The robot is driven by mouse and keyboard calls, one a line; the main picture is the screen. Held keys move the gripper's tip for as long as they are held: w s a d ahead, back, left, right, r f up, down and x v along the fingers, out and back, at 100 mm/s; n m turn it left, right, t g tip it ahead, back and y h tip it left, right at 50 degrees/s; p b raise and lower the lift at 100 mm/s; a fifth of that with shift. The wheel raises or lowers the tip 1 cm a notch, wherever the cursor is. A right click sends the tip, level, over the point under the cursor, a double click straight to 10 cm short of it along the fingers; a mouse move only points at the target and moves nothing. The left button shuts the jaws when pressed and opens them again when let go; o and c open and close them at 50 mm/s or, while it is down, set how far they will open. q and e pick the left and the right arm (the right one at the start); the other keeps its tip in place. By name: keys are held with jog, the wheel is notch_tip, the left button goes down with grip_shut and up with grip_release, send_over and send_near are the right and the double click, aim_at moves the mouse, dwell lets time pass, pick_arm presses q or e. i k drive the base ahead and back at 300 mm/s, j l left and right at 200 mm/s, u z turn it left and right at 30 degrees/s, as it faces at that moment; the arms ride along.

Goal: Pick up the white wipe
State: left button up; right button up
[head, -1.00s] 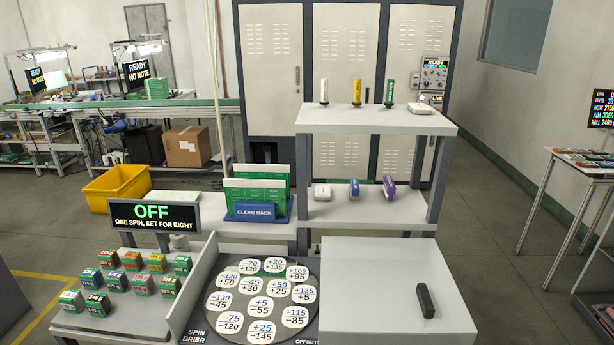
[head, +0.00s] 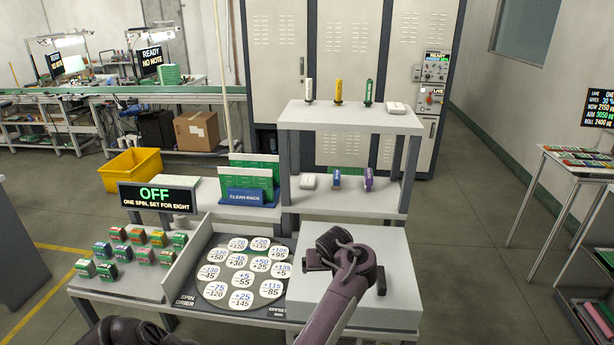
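Two small white pads are in the head view: one (head: 397,107) on the right end of the top shelf, one (head: 307,182) on the left of the lower shelf. I cannot tell which is the white wipe. My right arm reaches in from the bottom, over the pale bench panel, below and in front of the shelves. Its end, with the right gripper (head: 318,257), is apart from both pads; its fingers are not clear. Part of my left arm shows at the bottom left edge; its gripper is out of view.
White, yellow and green bottles (head: 339,92) stand on the top shelf (head: 350,118). Blue (head: 337,179) and purple (head: 368,180) items stand on the lower shelf. The round spin drier (head: 240,274) is left.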

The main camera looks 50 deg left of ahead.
aim_at(308, 182)
jog(key=i+j, duration=0.25)
jog(key=j, duration=0.2)
jog(key=i+j, duration=0.2)
jog(key=j, duration=0.2)
jog(key=i+j, duration=0.25)
jog(key=j, duration=0.2)
jog(key=i+j, duration=0.2)
jog(key=j, duration=0.2)
jog(key=i+j, duration=0.25)
jog(key=j, duration=0.2)
